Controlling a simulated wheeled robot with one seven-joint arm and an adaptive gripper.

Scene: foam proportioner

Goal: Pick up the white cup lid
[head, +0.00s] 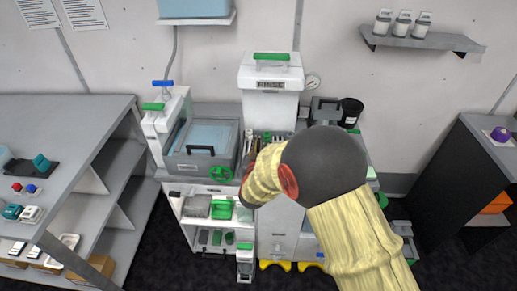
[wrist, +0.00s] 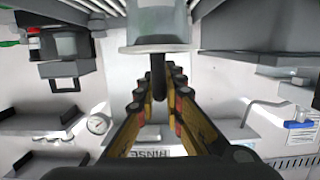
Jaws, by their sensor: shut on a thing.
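My gripper (wrist: 158,88) shows in the wrist view, its two yellow-and-black fingers closed from both sides on a slim black stem (wrist: 158,72). The stem meets a pale round piece with a flat white rim (wrist: 158,48), which runs off the top edge of the picture. This piece looks like the white cup lid, but I cannot confirm that, as only part of it shows. In the head view my yellow-sleeved arm with its dark joint covers much of the middle, and the held thing cannot be made out there.
A white tank (head: 270,85) with a green handle stands behind my arm. A grey box (head: 200,160) with a black handle sits left of it. Grey shelving (head: 85,130) stands at the left, and a dark cabinet (head: 460,180) at the right.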

